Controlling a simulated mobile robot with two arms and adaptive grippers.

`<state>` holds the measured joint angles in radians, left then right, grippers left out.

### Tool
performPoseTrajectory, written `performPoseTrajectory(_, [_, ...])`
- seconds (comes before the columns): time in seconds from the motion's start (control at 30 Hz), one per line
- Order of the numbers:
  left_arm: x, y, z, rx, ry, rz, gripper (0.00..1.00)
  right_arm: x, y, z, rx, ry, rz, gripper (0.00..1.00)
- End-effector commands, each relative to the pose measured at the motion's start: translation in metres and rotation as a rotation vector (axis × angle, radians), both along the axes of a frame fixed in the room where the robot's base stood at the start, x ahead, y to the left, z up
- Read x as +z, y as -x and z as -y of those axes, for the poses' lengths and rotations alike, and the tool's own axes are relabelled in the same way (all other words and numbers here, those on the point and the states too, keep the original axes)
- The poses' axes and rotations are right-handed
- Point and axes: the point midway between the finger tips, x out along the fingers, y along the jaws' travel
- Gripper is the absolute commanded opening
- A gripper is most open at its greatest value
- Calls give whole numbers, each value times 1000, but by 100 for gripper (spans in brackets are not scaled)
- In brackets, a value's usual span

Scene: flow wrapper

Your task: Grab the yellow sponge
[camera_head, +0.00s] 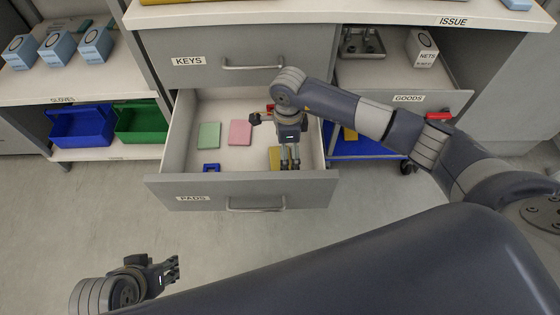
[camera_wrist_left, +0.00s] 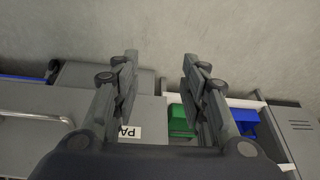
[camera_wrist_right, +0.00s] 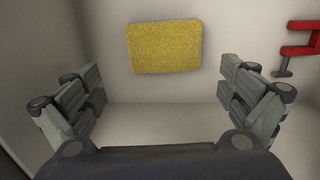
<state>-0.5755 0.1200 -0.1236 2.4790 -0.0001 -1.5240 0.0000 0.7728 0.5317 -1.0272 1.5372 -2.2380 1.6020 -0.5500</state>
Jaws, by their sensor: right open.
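The yellow sponge (camera_head: 274,158) lies on the floor of the open PADS drawer, near its front right, partly hidden behind my right gripper. In the right wrist view the sponge (camera_wrist_right: 165,47) is a flat yellow block, beyond and between the open fingers. My right gripper (camera_head: 290,165) points down into the drawer above the sponge; its fingers (camera_wrist_right: 165,100) are spread and nothing is between them. My left gripper (camera_head: 174,268) is away from the drawer, low at the left over the floor; in its wrist view the fingers (camera_wrist_left: 160,75) are apart and empty.
The drawer (camera_head: 163,187) also holds a green pad (camera_head: 209,136), a pink pad (camera_head: 240,132) and a small blue object (camera_head: 211,168). A red item (camera_wrist_right: 300,40) lies right of the sponge in the right wrist view. Drawer walls surround my right gripper.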

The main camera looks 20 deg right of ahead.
Motion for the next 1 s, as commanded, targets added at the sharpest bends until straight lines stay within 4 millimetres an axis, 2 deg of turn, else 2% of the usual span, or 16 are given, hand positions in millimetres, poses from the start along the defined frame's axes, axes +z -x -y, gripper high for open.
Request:
performPoseTrajectory(0.17, [4, -23, 7, -8, 20, 97, 40, -15, -3, -1, -1, -2, -1, 98])
performPoseTrajectory(0.3, [13, -49, 15, -18, 46, 219, 40, -30, -7, -1, -1, -2, -2, 98])
performPoseTrajectory(0.43, [23, -68, 22, -26, 66, 312, 40, -43, -8, -1, 0, -1, 0, 98])
performPoseTrajectory(0.6, [31, -79, 25, -30, 78, 370, 40, -51, -8, -1, -1, -1, 0, 98])
performPoseTrajectory(0.83, [32, -80, 26, -30, 79, 376, 40, -51, -8, -1, 0, -1, 1, 98])
performPoseTrajectory(0.87, [32, -80, 26, -30, 79, 375, 40, -51, -8, -1, 0, -1, 1, 94])
performPoseTrajectory(0.9, [32, -80, 26, -30, 79, 375, 40, -51, -8, -1, 0, -1, 1, 85])
performPoseTrajectory(1.0, [32, -80, 26, -30, 79, 375, 40, -51, -8, -1, 0, -1, 1, 72])
